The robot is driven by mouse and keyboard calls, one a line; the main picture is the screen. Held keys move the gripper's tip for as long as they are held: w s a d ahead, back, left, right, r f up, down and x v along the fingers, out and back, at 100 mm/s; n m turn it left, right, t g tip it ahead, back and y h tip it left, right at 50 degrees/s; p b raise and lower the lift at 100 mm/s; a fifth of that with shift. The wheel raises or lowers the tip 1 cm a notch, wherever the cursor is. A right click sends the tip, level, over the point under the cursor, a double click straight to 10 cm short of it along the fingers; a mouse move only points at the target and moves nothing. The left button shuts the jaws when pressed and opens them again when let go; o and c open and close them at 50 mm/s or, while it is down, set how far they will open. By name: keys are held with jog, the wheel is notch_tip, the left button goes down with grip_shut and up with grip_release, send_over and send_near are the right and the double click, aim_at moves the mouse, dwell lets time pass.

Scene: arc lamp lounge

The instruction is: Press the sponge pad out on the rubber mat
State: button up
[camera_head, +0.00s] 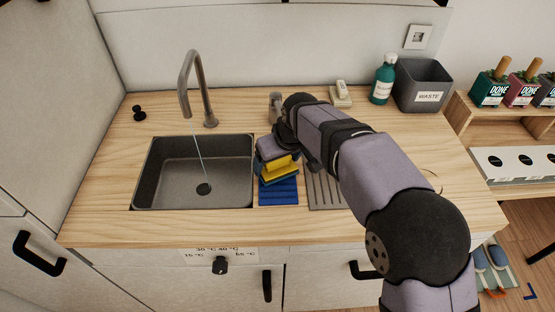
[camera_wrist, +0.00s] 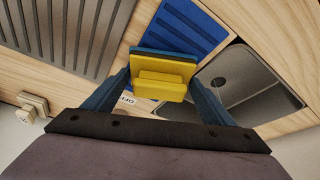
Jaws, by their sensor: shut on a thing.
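The sponge pad (camera_head: 281,170) is yellow with a raised yellow block on its face. In the wrist view the sponge pad (camera_wrist: 165,75) shows a blue layer along its far edge. My gripper (camera_head: 277,157) is shut on the pad, with one blue finger at each side; the wrist view shows my gripper (camera_wrist: 163,82) too. The ridged blue rubber mat (camera_head: 279,193) lies on the worktop right of the sink, and it also fills the upper middle of the wrist view (camera_wrist: 185,30). The pad overlaps the mat's far part in the head view. I cannot tell whether they touch.
A dark sink (camera_head: 180,175) with water running from the tap (camera_head: 190,85) lies left of the mat. A grooved drainer (camera_head: 324,190) lies right of it. A green bottle (camera_head: 383,80), soap on a dish (camera_head: 341,95) and a waste bin (camera_head: 424,82) stand at the back right.

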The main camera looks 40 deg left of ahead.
jog(key=shift+s+d+f, duration=0.1)
jog(key=shift+d+f, duration=0.05)
jog(key=shift+f, duration=0.4)
dwell(0.6)
jog(key=shift+r, duration=0.15)
jog(key=shift+r+p, duration=2.95)
jog(key=shift+r, duration=0.6)
